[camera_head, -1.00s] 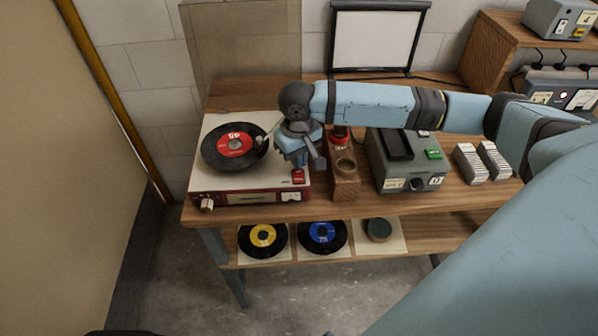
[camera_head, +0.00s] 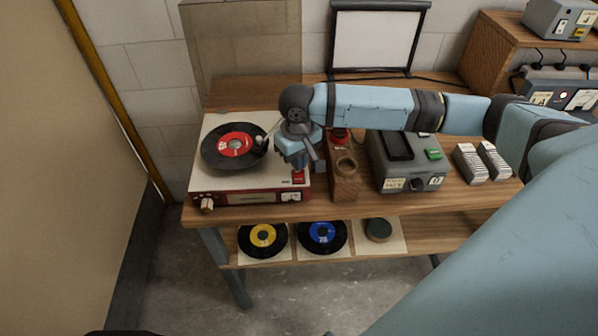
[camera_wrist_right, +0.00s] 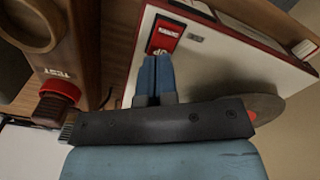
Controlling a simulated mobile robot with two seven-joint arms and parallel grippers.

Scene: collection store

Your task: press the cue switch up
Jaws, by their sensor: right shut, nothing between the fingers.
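The turntable (camera_head: 250,182) is a white-topped unit with a red front and stands at the left end of the wooden bench. A small red switch, seemingly the cue switch (camera_head: 298,178), sits at its front right corner. It also shows in the right wrist view (camera_wrist_right: 165,36), with a pale lever in a red plate. My right gripper (camera_head: 299,164) is shut and empty, pointing down right over the switch. In the right wrist view its blue fingertips (camera_wrist_right: 157,58) overlap the near edge of the switch plate. I cannot tell whether they touch the lever. My left gripper is not in view.
A black record (camera_head: 215,155) with a red label lies on the turntable, the tonearm (camera_head: 270,132) beside it. A wooden block (camera_head: 345,185) with a round hole stands close right. A grey device (camera_head: 400,180) stands beyond it. More records (camera_head: 263,255) lie on the lower shelf.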

